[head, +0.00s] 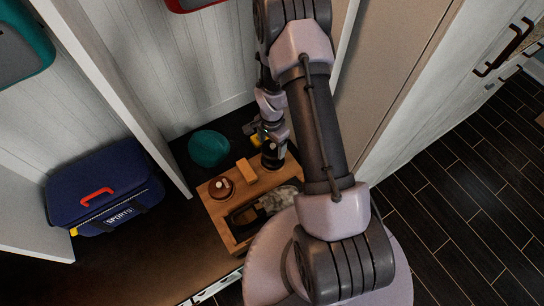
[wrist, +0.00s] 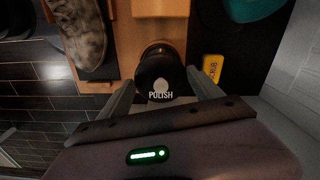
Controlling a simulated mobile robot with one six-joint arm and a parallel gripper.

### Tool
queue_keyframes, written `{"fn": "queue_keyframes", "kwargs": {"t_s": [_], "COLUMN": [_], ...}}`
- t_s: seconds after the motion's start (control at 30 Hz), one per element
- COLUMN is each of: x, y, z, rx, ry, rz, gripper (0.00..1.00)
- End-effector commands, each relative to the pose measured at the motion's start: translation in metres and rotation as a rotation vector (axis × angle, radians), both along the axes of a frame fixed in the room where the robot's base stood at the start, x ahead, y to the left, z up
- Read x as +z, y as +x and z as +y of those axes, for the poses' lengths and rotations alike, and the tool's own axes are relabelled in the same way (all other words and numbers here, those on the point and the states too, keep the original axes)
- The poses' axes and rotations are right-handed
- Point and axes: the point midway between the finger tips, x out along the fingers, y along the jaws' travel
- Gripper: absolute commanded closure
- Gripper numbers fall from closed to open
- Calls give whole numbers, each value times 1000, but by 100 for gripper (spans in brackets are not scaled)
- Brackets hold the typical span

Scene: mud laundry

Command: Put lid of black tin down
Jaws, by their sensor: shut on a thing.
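My gripper (wrist: 163,88) is shut on the black lid (wrist: 153,74) marked POLISH, with one finger on each side. A round brown and dark rim, seemingly the black tin (wrist: 158,47), shows just beyond the lid in the wrist view. I cannot tell whether lid and tin touch. In the head view the dark tin (head: 273,156) is at the back right of a wooden tray (head: 216,217). My gripper is partly hidden there behind my arm.
The tray also holds a brown round tin (head: 221,187), a wooden block (head: 247,171) and a grey shoe (head: 281,199). A teal round thing (head: 209,148) stands behind it. A yellow item (wrist: 212,68) lies beside the lid. A blue sports bag (head: 103,189) stands left, beyond a partition.

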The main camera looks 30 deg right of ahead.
Motion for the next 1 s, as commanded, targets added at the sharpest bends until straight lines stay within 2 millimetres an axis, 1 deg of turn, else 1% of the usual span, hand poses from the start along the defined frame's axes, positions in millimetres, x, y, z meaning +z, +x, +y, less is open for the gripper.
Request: {"fn": "queue_keyframes", "kwargs": {"t_s": [0.03, 0.17, 0.23, 0.3, 0.5, 0.67, 0.7, 0.8, 1.0], "x": [-18, -42, -58, -68, -65, -70, -70, -69, -69], "y": [-1, 0, 0, 0, 0, 0, 0, 0, 0], "z": [0, 0, 0, 0, 0, 0, 0, 0, 0], "rx": [0, 2, 2, 2, 2, 2, 2, 2, 2], "ry": [0, 1, 1, 1, 0, 0, 0, 0, 0], "rz": [2, 1, 1, 0, -1, -1, -1, -1, -1], "gripper": [63, 63, 63, 63, 63, 63, 22, 4, 4]}}
